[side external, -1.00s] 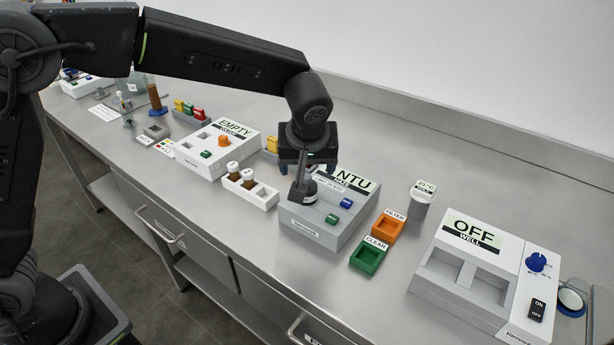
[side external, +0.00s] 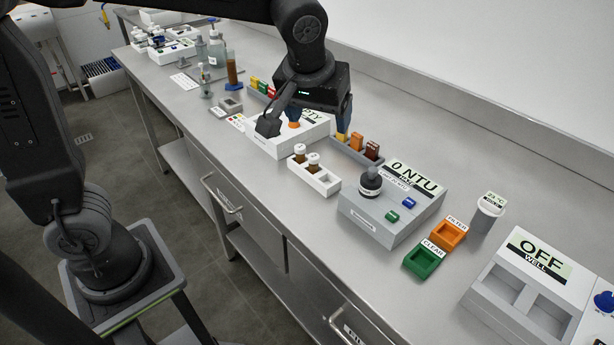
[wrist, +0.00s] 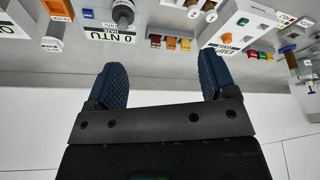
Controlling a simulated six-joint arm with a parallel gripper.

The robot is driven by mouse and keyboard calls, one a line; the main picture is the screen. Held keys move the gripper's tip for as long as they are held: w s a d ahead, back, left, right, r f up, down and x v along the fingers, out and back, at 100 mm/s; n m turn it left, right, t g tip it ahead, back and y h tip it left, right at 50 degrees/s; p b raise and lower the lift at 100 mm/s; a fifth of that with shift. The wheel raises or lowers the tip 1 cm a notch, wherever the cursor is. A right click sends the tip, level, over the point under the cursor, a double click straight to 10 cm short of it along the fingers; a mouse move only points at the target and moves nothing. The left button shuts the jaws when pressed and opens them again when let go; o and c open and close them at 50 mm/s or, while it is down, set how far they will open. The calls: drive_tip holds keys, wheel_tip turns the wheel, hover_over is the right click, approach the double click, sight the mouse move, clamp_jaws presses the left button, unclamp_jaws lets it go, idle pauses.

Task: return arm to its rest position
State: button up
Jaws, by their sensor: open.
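My gripper (side external: 320,118) is open and empty, in the air above the bench near the white box labelled EMPTY (side external: 262,143). Part of that box is hidden behind my arm. In the wrist view its two blue, textured fingers (wrist: 162,68) stand wide apart with nothing between them. The grey meter reading 0 NTU (side external: 368,218) stands to the right of the gripper, with a dark-capped vial (side external: 371,180) on it. My arm reaches in from the upper left, its upper part cut off by the frame.
A white rack with brown vials (side external: 322,183) and a grey rack of coloured blocks (side external: 350,153) stand below the gripper. The green CLEAR tray (side external: 425,260), orange FILTER tray (side external: 449,236), grey cup (side external: 487,216) and white OFF unit (side external: 530,290) are farther right. Bare steel bench lies between them.

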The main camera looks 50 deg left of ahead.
drive_tip(key=s+a+m+t, duration=0.1)
drive_tip(key=s+a+m, duration=0.1)
drive_tip(key=s, duration=0.6)
drive_tip(key=s+a+f+m+h, duration=0.1)
drive_tip(key=s+a+m, duration=0.2)
drive_tip(key=s, duration=0.6)
drive_tip(key=shift+a+f+t+h, duration=0.15)
drive_tip(key=shift+a+t+h, duration=0.2)
drive_tip(key=shift+a, duration=0.55)
